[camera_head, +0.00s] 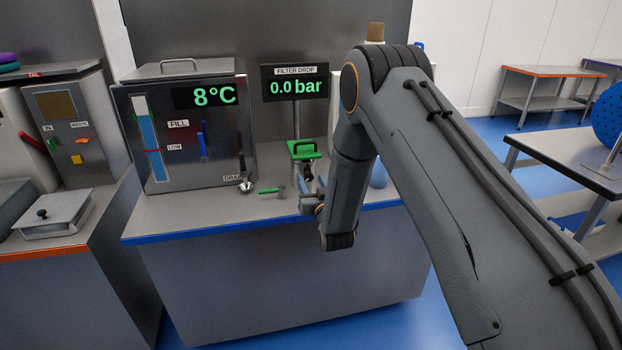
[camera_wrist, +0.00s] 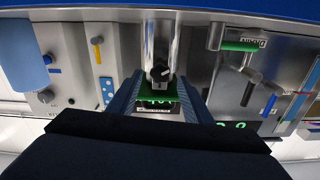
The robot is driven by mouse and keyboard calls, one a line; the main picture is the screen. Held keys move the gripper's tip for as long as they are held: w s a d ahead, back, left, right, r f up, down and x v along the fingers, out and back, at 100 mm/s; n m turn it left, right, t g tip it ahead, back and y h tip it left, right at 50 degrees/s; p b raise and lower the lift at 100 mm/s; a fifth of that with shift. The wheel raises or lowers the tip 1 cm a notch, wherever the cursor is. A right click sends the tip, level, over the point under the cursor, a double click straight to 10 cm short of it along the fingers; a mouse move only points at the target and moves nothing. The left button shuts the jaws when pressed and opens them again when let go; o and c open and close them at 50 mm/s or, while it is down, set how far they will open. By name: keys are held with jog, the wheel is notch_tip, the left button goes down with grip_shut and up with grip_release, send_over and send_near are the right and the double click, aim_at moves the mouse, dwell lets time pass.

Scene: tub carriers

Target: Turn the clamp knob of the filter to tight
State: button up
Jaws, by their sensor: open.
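The filter's black clamp knob (camera_wrist: 158,72) shows in the wrist view, in front of a shiny metal cylinder (camera_wrist: 160,30) and close to a green plate (camera_wrist: 158,92). It has a small pale mark, but I cannot tell its setting. My gripper (camera_wrist: 159,82) is open, with one finger on each side of the knob and gaps visible at both sides. In the head view, the filter's green top (camera_head: 303,149) stands below the display, and my gripper (camera_head: 312,190) is low in front of it. My arm hides part of that area.
The filter drop display (camera_head: 295,87) reads 0.0 bar. A steel tank (camera_head: 185,165) reading 8°C stands to the left, with a drain tap (camera_head: 245,184).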

jog(key=shift+x, duration=0.9)
jog(key=c, duration=1.1)
jog(key=shift+o, duration=0.2)
